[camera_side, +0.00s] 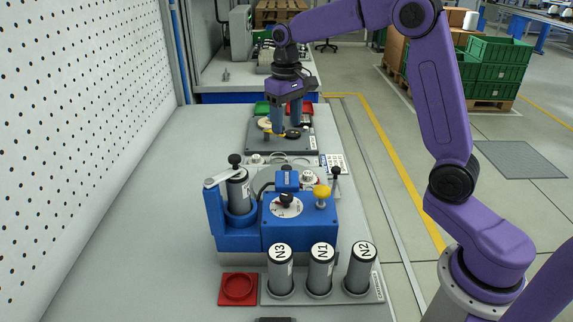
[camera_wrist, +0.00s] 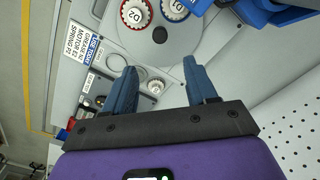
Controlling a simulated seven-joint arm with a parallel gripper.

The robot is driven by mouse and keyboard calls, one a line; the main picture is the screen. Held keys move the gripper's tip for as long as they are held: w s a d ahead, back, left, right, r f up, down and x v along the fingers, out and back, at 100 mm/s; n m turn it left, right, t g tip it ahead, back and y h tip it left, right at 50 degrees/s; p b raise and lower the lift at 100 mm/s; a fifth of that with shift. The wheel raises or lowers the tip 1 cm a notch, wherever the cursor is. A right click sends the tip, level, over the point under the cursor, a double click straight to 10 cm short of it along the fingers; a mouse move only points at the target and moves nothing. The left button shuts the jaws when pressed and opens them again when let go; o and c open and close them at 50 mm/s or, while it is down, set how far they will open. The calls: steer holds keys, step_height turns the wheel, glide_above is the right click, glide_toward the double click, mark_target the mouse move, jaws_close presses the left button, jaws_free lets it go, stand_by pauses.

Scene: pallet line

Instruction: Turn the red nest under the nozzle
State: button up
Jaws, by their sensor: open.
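In the wrist view a white, ribbed round piece marked D2 with a red ring (camera_wrist: 136,14), which looks like the red nest, sits on a grey disc (camera_wrist: 163,48) at the top edge. A similar piece with a blue ring (camera_wrist: 174,9) sits to its right. I cannot pick out the nozzle for certain. My gripper (camera_side: 286,131) points down beyond the machine, over the rear plate; its fingers (camera_wrist: 160,66) are apart and empty.
The blue machine carries a dial, a yellow knob (camera_side: 321,192) and a clamped dark canister (camera_side: 238,190). Canisters N3 (camera_side: 280,272), N1 (camera_side: 320,270) and N2 (camera_side: 361,268) stand in front beside a red square tray (camera_side: 227,298). A pegboard wall (camera_side: 90,100) borders the left; the bench's left strip is clear.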

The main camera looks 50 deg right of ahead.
mark_target(287, 167)
step_height(287, 167, down, 14)
steer(key=shift+r, duration=0.2)
stand_by(0.4)
jaws_close()
